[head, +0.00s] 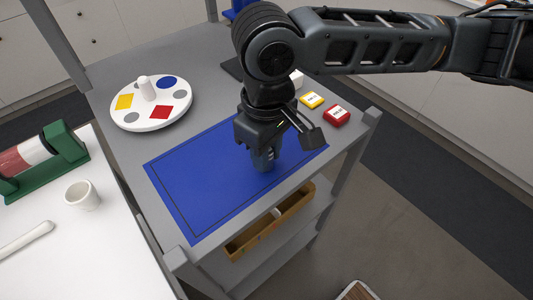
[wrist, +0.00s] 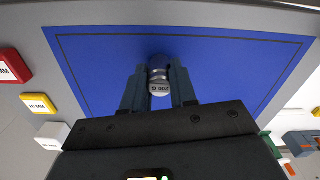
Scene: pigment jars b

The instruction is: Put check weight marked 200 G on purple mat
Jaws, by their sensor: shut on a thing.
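The check weight (wrist: 160,82) is a small grey metal cylinder, with a label that reads 200 G upside down in the wrist view. My gripper (wrist: 159,88) is shut on it, one finger on each side. In the head view my gripper (head: 264,163) points down over the right part of a blue mat (head: 195,190) with a thin dark border line. The fingers hide the weight there, and I cannot tell whether it touches the mat. The mat looks blue; no clearly purple mat shows.
A white round turntable (head: 181,113) with coloured patches stands behind left. A red box (head: 336,115), a yellow box (head: 312,100) and a partly hidden white box (head: 297,80) stand at right. A wooden tray (head: 255,235) is on the shelf below. The mat's left part is clear.

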